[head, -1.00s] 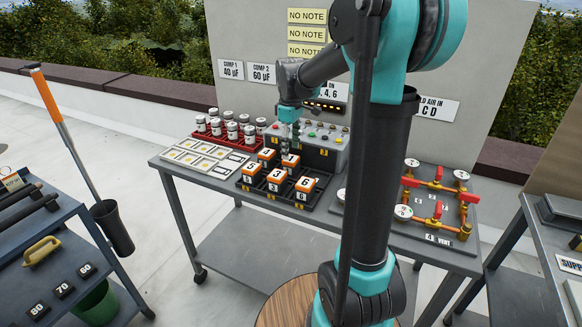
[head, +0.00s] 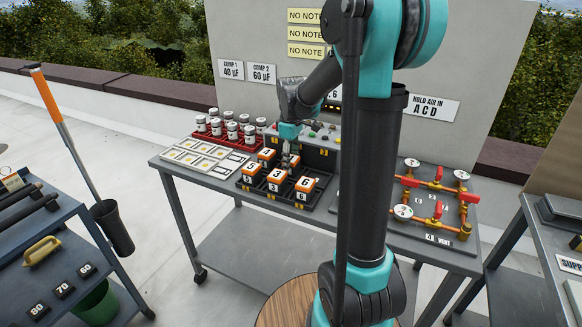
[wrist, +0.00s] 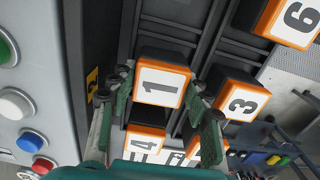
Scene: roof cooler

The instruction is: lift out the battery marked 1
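The battery marked 1 (wrist: 163,83) is an orange block with a white top, seated in the black rack (wrist: 180,26). In the wrist view my gripper (wrist: 162,100) is open, with one green-padded finger on each side of this battery. I cannot tell whether either pad touches it. In the head view my gripper (head: 289,160) is low over the back right of the rack and partly hides the battery there. Batteries marked 3 (wrist: 243,101), 6 (wrist: 294,18) and 4 (wrist: 146,139) sit close by in the rack.
A grey box with coloured buttons (head: 318,156) stands right behind the rack. A red rack of jars (head: 231,129) and a pale tray (head: 198,160) are to the left. A red-valved pipe panel (head: 435,192) is to the right.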

